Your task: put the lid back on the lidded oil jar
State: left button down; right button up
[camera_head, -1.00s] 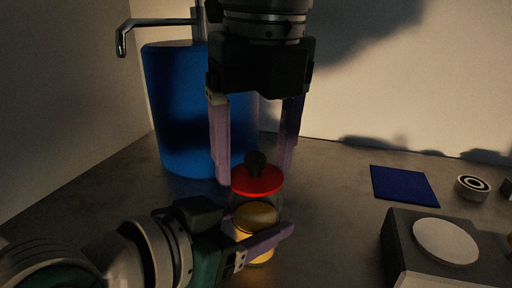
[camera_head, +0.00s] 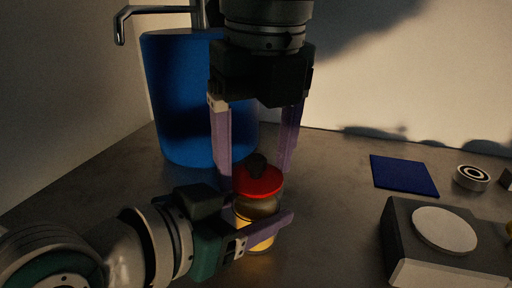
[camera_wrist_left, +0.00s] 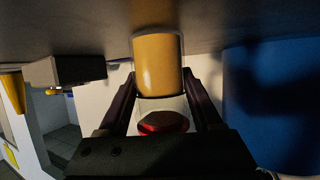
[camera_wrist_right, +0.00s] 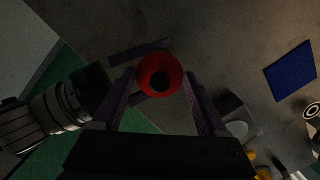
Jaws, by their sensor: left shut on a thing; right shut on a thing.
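The oil jar (camera_head: 262,236) is clear with yellow-amber oil inside and stands upright on the bench. It also shows in the left wrist view (camera_wrist_left: 158,66). My left gripper (camera_head: 262,233) is shut around the jar's body from the side. The red lid (camera_head: 258,183) with its dark knob (camera_head: 257,163) is level over the jar's mouth, and shows from above in the right wrist view (camera_wrist_right: 160,75). My right gripper (camera_head: 256,172) points down from above, shut on the lid, one finger on each side. The lid looks at the jar's rim; I cannot tell whether it touches all round.
A large blue container (camera_head: 180,100) with a metal spout stands behind at the left. A blue mat (camera_head: 403,175), a ring-shaped part (camera_head: 472,178) and a dark block with a pale round top (camera_head: 444,230) lie at the right. The bench between is clear.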

jog(key=shift+f, duration=0.45)
jog(key=o, duration=1.3)
jog(key=shift+c, duration=0.2)
jog(key=shift+r, duration=0.1)
notch_tip(320, 180, up, 12)
jog(key=s, duration=0.1)
jog(key=shift+s+d, duration=0.15)
jog(key=shift+d, duration=0.2)
pick_arm(q)
grip_release()
